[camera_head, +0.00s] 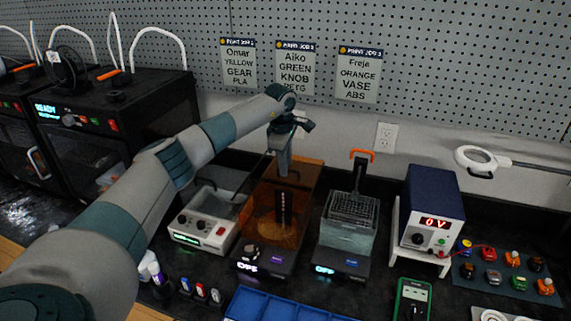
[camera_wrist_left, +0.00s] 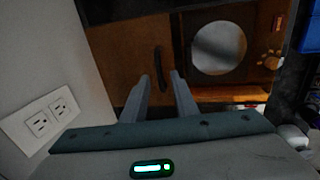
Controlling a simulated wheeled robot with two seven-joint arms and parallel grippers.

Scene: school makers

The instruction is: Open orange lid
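The orange lid (camera_head: 304,186) is translucent and lies shut on a black machine (camera_head: 262,262) in the middle of the counter. A dark bar handle (camera_head: 283,208) is on the lid. My left gripper (camera_head: 284,172) points down over the lid's rear part, close to the handle. In the left wrist view the lid (camera_wrist_left: 118,62) fills the top middle, and its black handle (camera_wrist_left: 158,66) lies just ahead of the gap between my two parted fingertips (camera_wrist_left: 161,76). The gripper is open and holds nothing. Contact with the handle cannot be made out. My right gripper is not in view.
A white-and-grey tank (camera_head: 200,229) stands left of the machine, and a bath with a basket (camera_head: 350,212) stands right. A power supply (camera_head: 434,208) is further right. A blue tray (camera_head: 275,306) is in front. The pegboard wall with an outlet (camera_head: 386,137) is behind.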

